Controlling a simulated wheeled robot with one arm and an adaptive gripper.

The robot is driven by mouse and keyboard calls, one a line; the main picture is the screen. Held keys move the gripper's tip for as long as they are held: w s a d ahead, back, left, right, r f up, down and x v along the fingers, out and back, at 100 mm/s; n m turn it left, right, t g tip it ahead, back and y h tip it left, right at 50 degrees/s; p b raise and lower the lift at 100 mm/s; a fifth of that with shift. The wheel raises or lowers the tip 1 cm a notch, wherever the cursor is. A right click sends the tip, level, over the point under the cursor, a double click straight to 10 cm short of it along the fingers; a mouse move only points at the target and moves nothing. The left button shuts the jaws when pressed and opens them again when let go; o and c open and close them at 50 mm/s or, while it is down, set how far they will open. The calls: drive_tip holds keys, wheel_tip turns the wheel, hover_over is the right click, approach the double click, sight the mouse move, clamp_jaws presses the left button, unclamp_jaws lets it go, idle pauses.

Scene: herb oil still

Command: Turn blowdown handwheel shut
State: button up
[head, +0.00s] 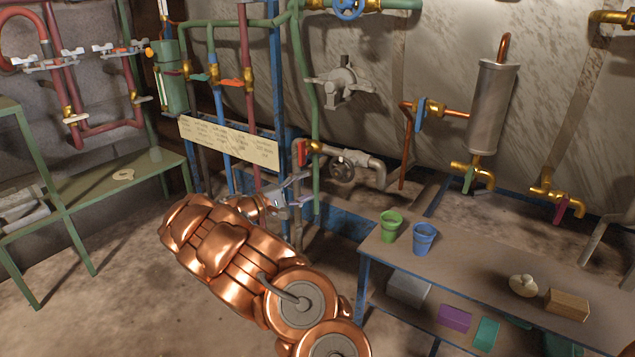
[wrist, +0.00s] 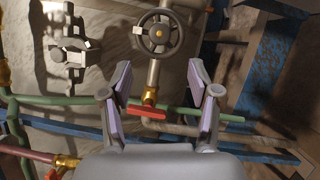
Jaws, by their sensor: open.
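A dark grey handwheel (head: 341,170) with spokes sits on a grey pipe, right of a red-handled brass valve (head: 301,152). I take it to be the blowdown handwheel, though no readable label confirms it. In the wrist view the handwheel (wrist: 173,44) shows at the top, with a brass-coloured hub and a small white piece at its rim. My gripper (wrist: 160,88) is open and empty. Its two fingers stand apart, with the wheel beyond the tips and not touched. The red handle (wrist: 147,111) shows between the fingers. In the head view my gripper (head: 297,187) is left of and below the wheel.
A table (head: 470,265) at right holds a green cup (head: 390,225), a blue cup (head: 424,238) and a wooden block (head: 567,304). A green vertical pipe (head: 313,110) and blue post (head: 276,80) stand close to my gripper. A grey wall fitting (head: 343,82) is above the wheel.

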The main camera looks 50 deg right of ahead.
drive_tip(key=shift+v, duration=1.05)
